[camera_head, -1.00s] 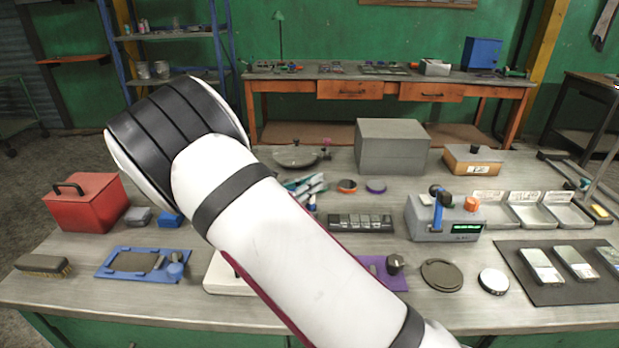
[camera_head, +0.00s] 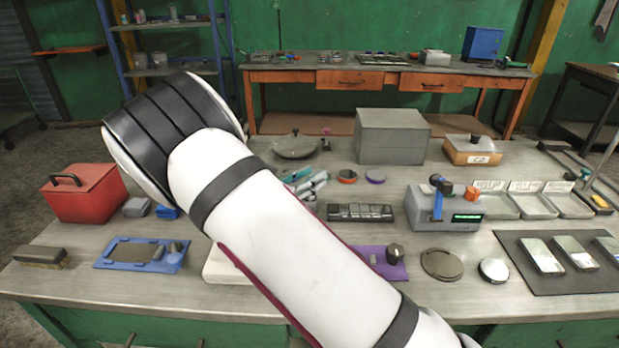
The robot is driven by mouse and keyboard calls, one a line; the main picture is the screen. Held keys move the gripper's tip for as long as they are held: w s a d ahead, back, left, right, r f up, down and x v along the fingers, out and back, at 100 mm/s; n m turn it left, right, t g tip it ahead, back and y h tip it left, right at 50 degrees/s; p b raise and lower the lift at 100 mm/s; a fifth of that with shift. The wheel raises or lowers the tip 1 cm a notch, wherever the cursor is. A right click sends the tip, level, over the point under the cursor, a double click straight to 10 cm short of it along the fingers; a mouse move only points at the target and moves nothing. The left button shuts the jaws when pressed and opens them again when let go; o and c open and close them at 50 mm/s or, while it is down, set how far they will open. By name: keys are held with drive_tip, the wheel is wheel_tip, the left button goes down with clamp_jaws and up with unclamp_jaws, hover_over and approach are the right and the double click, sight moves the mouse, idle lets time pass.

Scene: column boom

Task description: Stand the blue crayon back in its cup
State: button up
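I cannot make out the blue crayon or its cup in the head view. My own white arm with black bands crosses the middle of the picture and covers part of the workbench (camera_head: 455,318). My gripper is out of view, so I cannot see what it holds. Several teal and white stick-like pieces (camera_head: 310,186) lie in a loose pile just right of my arm; I cannot tell what they are.
A red box (camera_head: 84,194) and blue tray (camera_head: 140,255) are left of my arm. A grey box (camera_head: 392,136), a grey device with a blue lever (camera_head: 443,208) and open metal trays (camera_head: 531,200) stand right. Bare bench shows along the front edge.

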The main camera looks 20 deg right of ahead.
drive_tip(key=v, duration=1.2)
idle(0.3)
